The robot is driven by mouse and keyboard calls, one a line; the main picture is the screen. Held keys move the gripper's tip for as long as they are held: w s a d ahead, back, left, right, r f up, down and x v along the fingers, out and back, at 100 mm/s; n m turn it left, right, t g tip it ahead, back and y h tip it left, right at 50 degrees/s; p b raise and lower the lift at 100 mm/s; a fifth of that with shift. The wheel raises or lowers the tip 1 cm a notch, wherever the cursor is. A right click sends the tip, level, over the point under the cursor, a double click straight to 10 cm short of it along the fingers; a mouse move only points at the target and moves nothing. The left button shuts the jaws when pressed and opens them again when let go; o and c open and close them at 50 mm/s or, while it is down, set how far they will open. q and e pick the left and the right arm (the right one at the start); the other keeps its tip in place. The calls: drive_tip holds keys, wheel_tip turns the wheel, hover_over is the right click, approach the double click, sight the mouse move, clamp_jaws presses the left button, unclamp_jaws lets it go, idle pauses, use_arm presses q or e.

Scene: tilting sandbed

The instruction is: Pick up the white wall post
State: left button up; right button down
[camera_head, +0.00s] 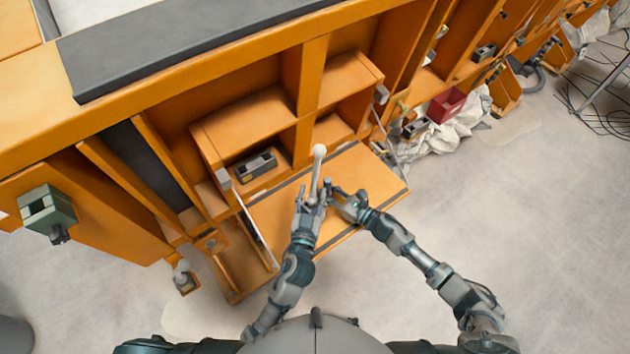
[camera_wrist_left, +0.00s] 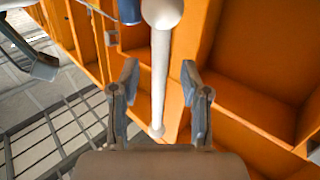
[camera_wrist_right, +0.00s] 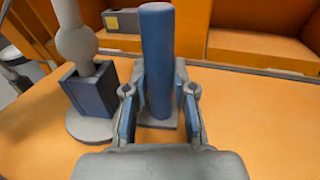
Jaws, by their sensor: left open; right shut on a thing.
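The white wall post (camera_head: 318,165) stands on the fold-down orange shelf, its round knob at the top. My left gripper (camera_head: 311,197) is at the post, and in the left wrist view the white shaft (camera_wrist_left: 160,70) runs between its open fingers. My right gripper (camera_head: 346,203) is close beside it on the right. In the right wrist view, my right gripper (camera_wrist_right: 158,85) is shut on an upright blue cylinder (camera_wrist_right: 157,50) above a grey square base.
The orange shelf (camera_head: 275,215) has open cubbies behind it, one with a grey box (camera_head: 254,166). Metal stays (camera_head: 256,230) flank the shelf. A red bin (camera_head: 446,105) and white cloth lie to the right.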

sight(315, 156)
use_arm(q)
drive_tip(key=shift+w+d, duration=0.2)
drive_tip(key=shift+w, duration=0.6)
drive_tip(key=shift+w+d, duration=0.15)
drive_tip(key=shift+w, duration=0.6)
clamp_jaws()
drive_tip(key=shift+r, duration=6.45)
